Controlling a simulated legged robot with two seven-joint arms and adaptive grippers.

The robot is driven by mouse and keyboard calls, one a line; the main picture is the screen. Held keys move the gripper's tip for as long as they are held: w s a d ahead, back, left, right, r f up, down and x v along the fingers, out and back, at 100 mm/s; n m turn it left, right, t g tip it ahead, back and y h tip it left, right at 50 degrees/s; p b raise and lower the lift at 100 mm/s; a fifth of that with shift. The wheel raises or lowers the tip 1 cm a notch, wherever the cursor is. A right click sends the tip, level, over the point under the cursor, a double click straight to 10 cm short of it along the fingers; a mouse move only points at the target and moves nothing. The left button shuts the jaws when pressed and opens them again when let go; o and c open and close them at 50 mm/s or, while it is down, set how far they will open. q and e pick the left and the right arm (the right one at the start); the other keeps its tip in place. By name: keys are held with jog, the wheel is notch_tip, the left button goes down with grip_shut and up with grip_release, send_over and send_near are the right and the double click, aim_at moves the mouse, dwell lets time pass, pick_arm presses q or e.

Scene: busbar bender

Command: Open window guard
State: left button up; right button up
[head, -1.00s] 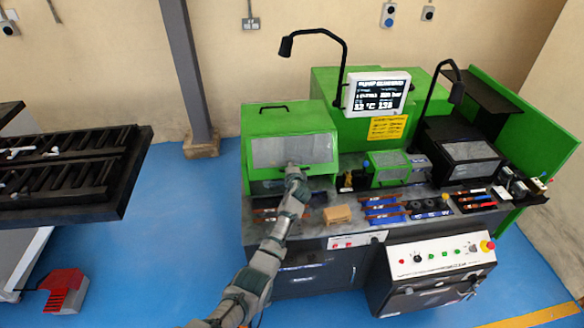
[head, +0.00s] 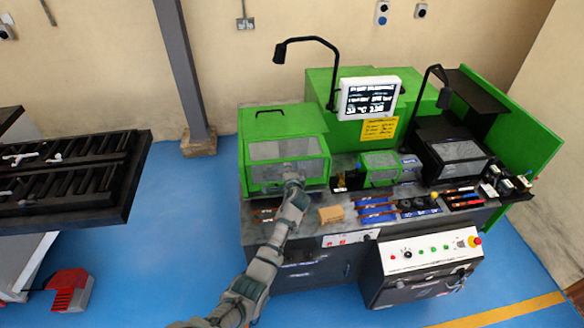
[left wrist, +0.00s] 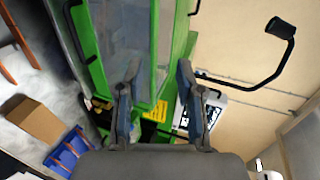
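The window guard (head: 268,150) is a green frame with a pale, see-through window on the machine's left housing, and it looks shut in the head view. My left gripper (head: 292,172) is in front of the guard's lower right part. The left wrist view shows the gripper (left wrist: 157,78) open, its two fingers spread with the green guard's edge (left wrist: 160,60) seen between and beyond them. Whether they touch it I cannot tell. A black handle (left wrist: 76,32) on the green frame lies left of the fingers, outside them. My right gripper is not in view.
A wooden block (head: 331,214) and blue trays (head: 378,210) lie on the bench right of my arm. A lamp arm (head: 312,40) curves above the machine beside the screen (head: 369,97). A control panel (head: 430,250) stands in front.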

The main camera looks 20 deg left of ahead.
pick_arm(q)
jog(key=s+d+r, duration=0.5)
jog(key=s+r, duration=0.3)
jog(key=r, duration=0.2)
jog(key=shift+s+d+p, duration=0.25)
jog(key=shift+s+p, duration=0.05)
jog(key=shift+s, duration=0.05)
dwell(0.6)
dwell(0.5)
